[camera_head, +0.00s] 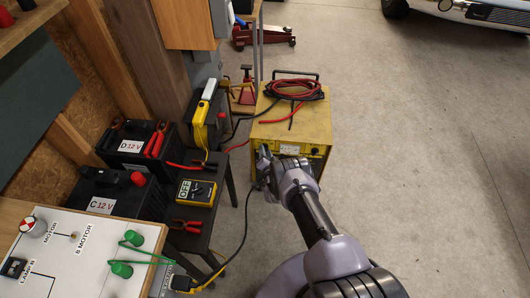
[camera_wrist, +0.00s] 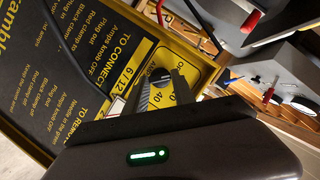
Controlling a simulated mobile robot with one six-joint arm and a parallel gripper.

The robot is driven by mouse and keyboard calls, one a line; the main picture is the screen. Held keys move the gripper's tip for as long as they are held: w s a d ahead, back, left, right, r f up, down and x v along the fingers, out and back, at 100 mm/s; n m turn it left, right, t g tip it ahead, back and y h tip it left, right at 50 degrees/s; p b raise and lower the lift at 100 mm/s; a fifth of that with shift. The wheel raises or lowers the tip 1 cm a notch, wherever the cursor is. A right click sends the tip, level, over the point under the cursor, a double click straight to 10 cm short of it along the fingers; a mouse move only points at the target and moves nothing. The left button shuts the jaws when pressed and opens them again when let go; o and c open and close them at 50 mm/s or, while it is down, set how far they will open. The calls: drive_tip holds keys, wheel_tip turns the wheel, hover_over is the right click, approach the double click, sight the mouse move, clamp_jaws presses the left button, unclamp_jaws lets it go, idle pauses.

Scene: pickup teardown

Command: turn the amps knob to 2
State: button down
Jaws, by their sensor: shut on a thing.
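The yellow charger box (camera_head: 292,127) stands on the floor in the upper middle of the head view, with red and black cables coiled on top. In the wrist view its front panel (camera_wrist: 75,62) shows tilted, with printed connecting steps. The dark amps knob (camera_wrist: 160,76) sits on a yellow dial marked OFF, 10 and 40. My gripper (camera_wrist: 162,79) is at the panel, its two fingers shut on the knob, one on each side. The fingers hide part of the dial, and I cannot read where the pointer stands. In the head view my gripper (camera_head: 268,156) covers part of the charger's front.
Batteries D (camera_head: 133,147) and C (camera_head: 110,198) stand at the left. A yellow box marked OFF (camera_head: 196,191) and a red-handled clamp (camera_head: 186,226) lie on the black bench. A black cable (camera_head: 247,208) runs across the floor. The concrete floor at right is clear.

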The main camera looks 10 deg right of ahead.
drive_tip(key=shift+f+m+t+y+b, duration=0.2)
drive_tip(key=shift+m+t+y, duration=0.15)
drive_tip(key=shift+m, duration=0.5)
drive_tip(key=shift+f+m+t+y+b, duration=0.1)
drive_tip(key=shift+m+t+y+b, duration=0.2)
drive_tip(key=shift+m, duration=0.55)
drive_tip(key=c, duration=1)
unclamp_jaws()
drive_tip(key=shift+r, duration=0.1)
drive_tip(key=shift+c, duration=0.2)
drive_tip(key=shift+s+d, duration=0.1)
drive_tip(key=s+r+p, duration=0.2)
drive_tip(key=s+p, duration=0.4)
drive_tip(key=s, duration=1.1)
drive_tip(key=shift+d+r, duration=0.25)
drive_tip(key=shift+d, duration=0.15)
